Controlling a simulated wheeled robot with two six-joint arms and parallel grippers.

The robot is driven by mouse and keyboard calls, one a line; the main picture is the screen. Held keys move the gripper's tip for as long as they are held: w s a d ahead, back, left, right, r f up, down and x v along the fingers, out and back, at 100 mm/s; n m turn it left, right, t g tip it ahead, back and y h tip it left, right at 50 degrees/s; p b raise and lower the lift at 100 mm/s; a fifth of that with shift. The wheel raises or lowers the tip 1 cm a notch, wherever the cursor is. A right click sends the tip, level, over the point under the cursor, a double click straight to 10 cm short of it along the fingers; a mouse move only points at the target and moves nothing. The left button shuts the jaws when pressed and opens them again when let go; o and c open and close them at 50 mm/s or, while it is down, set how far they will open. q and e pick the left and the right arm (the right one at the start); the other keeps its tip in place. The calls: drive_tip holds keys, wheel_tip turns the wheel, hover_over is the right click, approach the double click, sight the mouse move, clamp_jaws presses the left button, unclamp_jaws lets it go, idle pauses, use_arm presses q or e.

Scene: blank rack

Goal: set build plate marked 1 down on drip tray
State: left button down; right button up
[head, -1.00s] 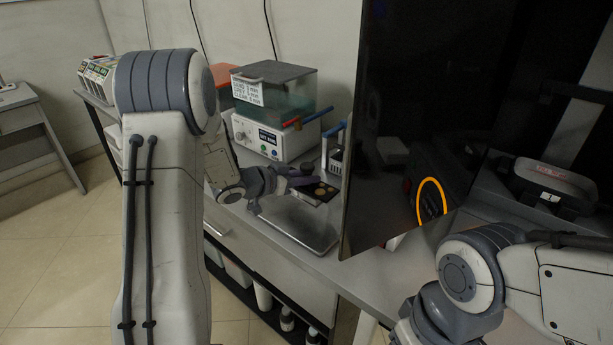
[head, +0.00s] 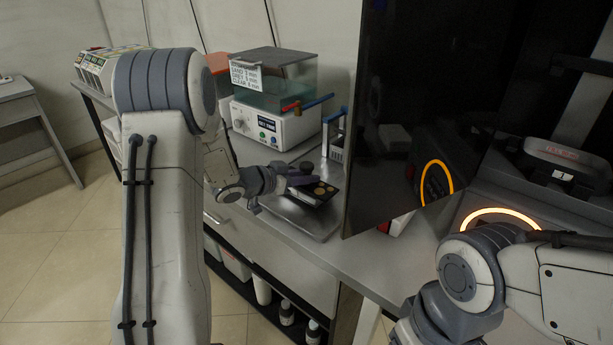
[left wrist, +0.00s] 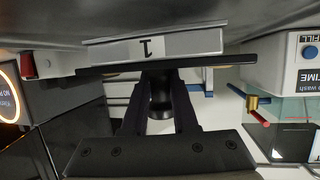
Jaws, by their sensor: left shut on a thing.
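My left gripper (head: 287,183) is shut on the stem of the build plate marked 1 (head: 318,194), a dark plate with gold round spots on top. In the left wrist view, which is upside down, the fingers (left wrist: 159,105) grip the dark stem, and the plate's pale label edge (left wrist: 200,43) reads 1. The plate looks level. The drip tray (head: 315,224), a shallow grey metal tray on the bench, lies under it. The plate is low over the tray; I cannot tell whether they touch. My right arm shows at the right, its gripper out of view.
A wash machine (head: 262,125) with a clear lidded tank stands behind the tray. A blue-handled basket (head: 337,140) stands beside it. A tall dark panel (head: 410,110) rises close to the tray's right. Bare bench (head: 365,262) lies in front of the panel.

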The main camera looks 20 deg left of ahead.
use_arm(q)
drive_tip(key=shift+f+b, duration=0.3)
drive_tip(key=shift+f, duration=0.2)
drive_tip(key=c, duration=0.6)
unclamp_jaws()
drive_tip(key=shift+f, duration=0.1)
drive_tip(key=shift+s, duration=0.1)
drive_tip(key=p+v, duration=0.1)
drive_tip(key=v, duration=0.9)
drive_tip(key=shift+s+a+p, duration=0.1)
drive_tip(key=shift+a+p, duration=0.05)
drive_tip(key=shift+p, duration=0.15)
drive_tip(key=shift+s, duration=0.1)
